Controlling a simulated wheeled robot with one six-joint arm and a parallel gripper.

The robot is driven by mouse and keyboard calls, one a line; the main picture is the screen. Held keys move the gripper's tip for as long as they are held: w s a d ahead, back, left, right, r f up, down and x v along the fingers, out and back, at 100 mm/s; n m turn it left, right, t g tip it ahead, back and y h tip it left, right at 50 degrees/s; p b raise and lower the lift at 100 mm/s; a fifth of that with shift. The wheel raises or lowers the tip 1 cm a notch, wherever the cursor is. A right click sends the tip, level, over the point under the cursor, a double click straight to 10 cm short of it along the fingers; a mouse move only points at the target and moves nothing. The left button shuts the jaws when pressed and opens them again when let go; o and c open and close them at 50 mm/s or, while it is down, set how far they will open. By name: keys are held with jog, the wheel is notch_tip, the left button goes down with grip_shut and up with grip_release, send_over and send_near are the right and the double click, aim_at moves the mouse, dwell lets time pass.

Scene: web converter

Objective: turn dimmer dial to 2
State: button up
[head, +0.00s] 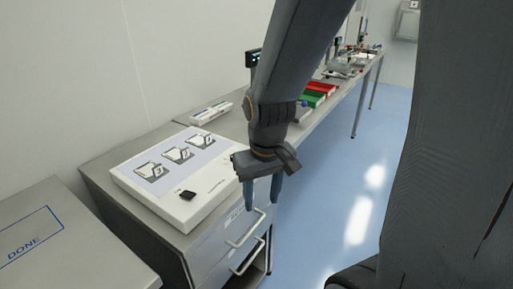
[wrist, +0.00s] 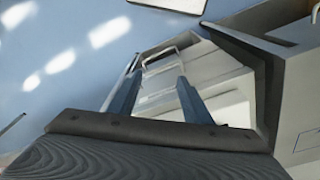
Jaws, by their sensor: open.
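A white control box (head: 215,165) lies on the grey bench at the left in the head view. Its top carries three printed pictures and a small black knob-like piece (head: 187,195) near its front corner. I cannot tell for sure that this piece is the dimmer dial, and no number 2 is readable. My gripper (head: 262,203) is open and empty, with its fingers pointing down, to the right of the box and apart from the black piece. In the wrist view my gripper (wrist: 157,78) shows two blue-grey fingers spread apart with nothing between them.
Drawers (head: 240,235) with bar handles are below the box. A grey surface marked DONE (head: 35,240) is at the lower left. A white device (head: 211,113) and green and red bins (head: 316,96) stand farther along the bench. The blue floor (head: 340,185) at the right is open.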

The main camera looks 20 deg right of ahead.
jog(key=w+r+n, duration=0.1)
jog(key=w+r, duration=0.1)
jog(key=w, duration=0.5)
jog(key=w+r+n+g, duration=0.1)
jog(key=w+r+n, duration=0.1)
jog(key=w, duration=0.6)
jog(key=w+r+n, duration=0.1)
jog(key=w+r, duration=0.1)
jog(key=w, duration=0.6)
jog(key=shift+w+r, duration=0.2)
jog(key=shift+w+f+n, duration=0.15)
jog(key=shift+n, duration=0.15)
notch_tip(320, 180, down, 7)
jog(key=shift+f+p, duration=0.15)
jog(key=shift+p, duration=0.75)
jog(key=c, duration=1.1)
jog(key=shift+o, duration=0.2)
